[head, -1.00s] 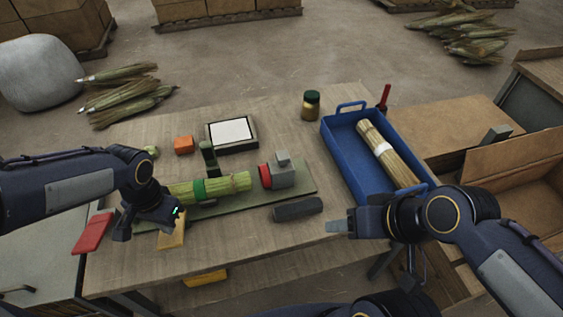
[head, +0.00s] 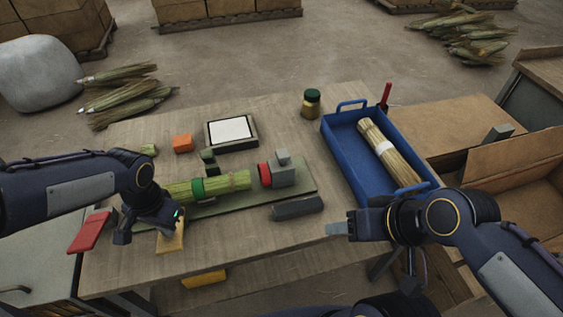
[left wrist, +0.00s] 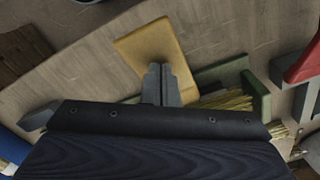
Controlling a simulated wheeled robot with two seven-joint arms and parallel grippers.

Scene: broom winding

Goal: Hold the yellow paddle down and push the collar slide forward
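The yellow paddle (head: 171,240) sits at the front left of the green base (head: 240,202). My left gripper (head: 172,226) is over it with its fingers together, and the left wrist view shows the shut fingers (left wrist: 160,76) against the paddle (left wrist: 148,42). I cannot tell how firmly they touch. A straw bundle (head: 225,184) with a green band lies on the base under a dark green upright (head: 208,161). A grey block (head: 284,173) with a red face, seemingly the collar slide, stands at the bundle's right end. My right gripper (head: 335,229) is shut and empty, right of a dark grey bar (head: 298,208).
A blue tray (head: 343,150) with a banded broom (head: 388,151) stands at the right. A jar (head: 311,103), a white-topped box (head: 231,130) and an orange block (head: 183,143) are at the back. A red piece (head: 90,232) lies left. The front right table is clear.

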